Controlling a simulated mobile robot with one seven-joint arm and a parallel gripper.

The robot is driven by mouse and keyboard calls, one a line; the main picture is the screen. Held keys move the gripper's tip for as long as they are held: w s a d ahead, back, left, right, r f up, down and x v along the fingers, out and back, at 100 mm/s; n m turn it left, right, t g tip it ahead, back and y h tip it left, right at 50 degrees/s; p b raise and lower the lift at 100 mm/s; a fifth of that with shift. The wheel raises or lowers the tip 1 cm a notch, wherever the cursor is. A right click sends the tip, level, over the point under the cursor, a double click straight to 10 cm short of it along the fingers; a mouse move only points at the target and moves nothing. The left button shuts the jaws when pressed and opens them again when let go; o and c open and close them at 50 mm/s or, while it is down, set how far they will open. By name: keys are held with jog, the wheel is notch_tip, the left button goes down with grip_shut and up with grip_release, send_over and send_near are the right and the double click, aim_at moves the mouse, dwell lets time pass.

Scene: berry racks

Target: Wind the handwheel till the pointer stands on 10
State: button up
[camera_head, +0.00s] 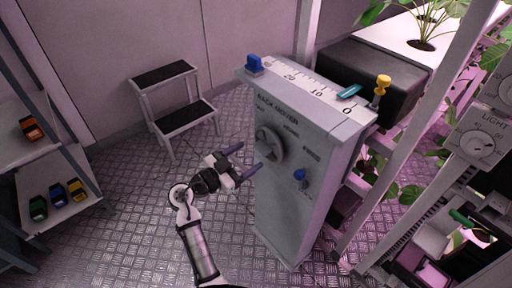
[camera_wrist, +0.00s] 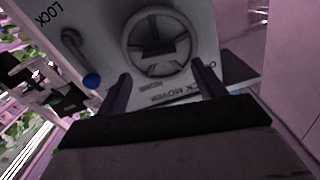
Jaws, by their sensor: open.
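The grey rack mover cabinet (camera_head: 290,215) stands upright in the middle of the head view. Its round dark handwheel (camera_head: 268,143) is on the front face and also shows in the wrist view (camera_wrist: 158,42). A scale (camera_head: 300,82) runs along the cabinet top, with 20, 10 and 0 readable. A teal pointer (camera_head: 349,92) lies on it between 10 and 0. My gripper (camera_head: 248,160) is open and empty, its fingers aimed at the front face near the wheel. In the wrist view the fingertips (camera_wrist: 160,72) appear at the wheel's lower edge; contact cannot be told.
A blue-knobbed lever (camera_head: 299,174), beside LOCK in the wrist view, is right of the wheel. A step stool (camera_head: 172,100) stands behind left. Metal floor is free left of the cabinet.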

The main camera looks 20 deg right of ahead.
aim_at(259, 150)
jog(key=shift+p+x, duration=0.45)
jog(key=shift+x, duration=1.75)
jog(key=shift+c, duration=0.3)
jog(key=c, duration=0.9)
jog(key=shift+c, duration=0.2)
jog(key=shift+n, duration=0.3)
